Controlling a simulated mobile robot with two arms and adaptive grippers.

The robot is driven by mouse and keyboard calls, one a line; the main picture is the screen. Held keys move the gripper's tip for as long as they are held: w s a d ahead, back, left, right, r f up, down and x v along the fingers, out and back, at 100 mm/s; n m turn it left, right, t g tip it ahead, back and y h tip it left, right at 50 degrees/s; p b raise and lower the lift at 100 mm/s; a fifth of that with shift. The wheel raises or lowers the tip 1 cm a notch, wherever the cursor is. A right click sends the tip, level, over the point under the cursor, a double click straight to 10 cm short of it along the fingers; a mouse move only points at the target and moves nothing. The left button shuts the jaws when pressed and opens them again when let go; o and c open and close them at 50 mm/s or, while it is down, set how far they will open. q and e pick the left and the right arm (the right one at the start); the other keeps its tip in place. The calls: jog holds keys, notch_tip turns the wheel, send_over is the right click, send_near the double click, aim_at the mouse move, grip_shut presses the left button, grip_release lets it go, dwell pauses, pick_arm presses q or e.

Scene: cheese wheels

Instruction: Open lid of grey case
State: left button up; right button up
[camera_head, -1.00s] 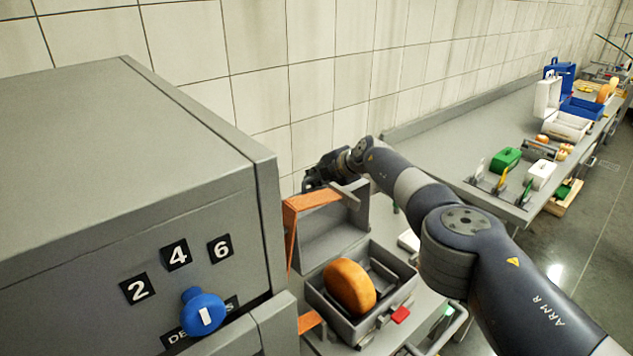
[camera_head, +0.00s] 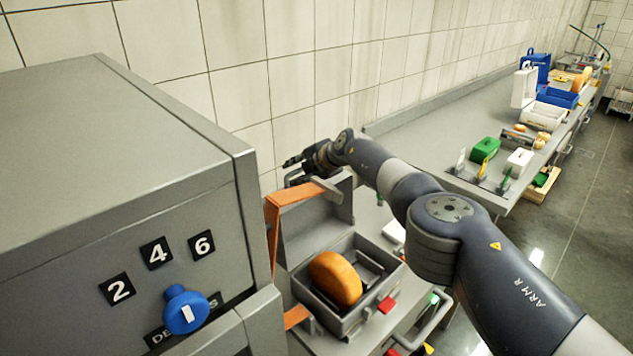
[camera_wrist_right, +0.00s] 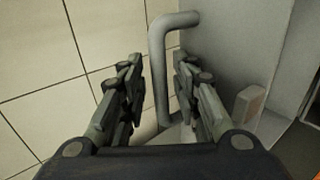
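The grey case (camera_head: 352,320) stands on the worktop beside the large grey machine, with an orange cheese wheel (camera_head: 335,279) inside it. Its lid (camera_head: 318,222) is raised, roughly upright, at the back of the case. My right gripper (camera_head: 292,161) is behind the lid's top edge in the head view. In the right wrist view its fingers (camera_wrist_right: 158,85) are open, one on each side of a grey handle (camera_wrist_right: 160,60), with gaps showing between fingers and bar. My left gripper is not in view.
The grey machine with a blue knob (camera_head: 185,310) fills the left. An orange strip (camera_head: 272,235) stands between it and the lid. The tiled wall is close behind my gripper. A long table (camera_head: 440,135) with several cases and cheeses extends to the right.

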jog(key=shift+s+d+r, duration=0.15)
jog(key=shift+s+d+r, duration=0.2)
jog(key=shift+s+d, duration=0.3)
jog(key=shift+s, duration=0.2)
jog(key=s+d, duration=0.6)
jog(key=s, duration=0.3)
jog(key=shift+s+d+f, duration=0.15)
jog(key=shift+d+f, duration=0.15)
jog(key=shift+f, duration=0.15)
jog(key=s+d+r, duration=0.2)
jog(key=r, duration=0.4)
jog(key=s+d+r+b, duration=0.1)
jog(key=s+d+r, duration=0.1)
jog(key=r, duration=0.3)
jog(key=shift+s+r, duration=0.15)
jog(key=shift+r, duration=0.25)
dwell(0.6)
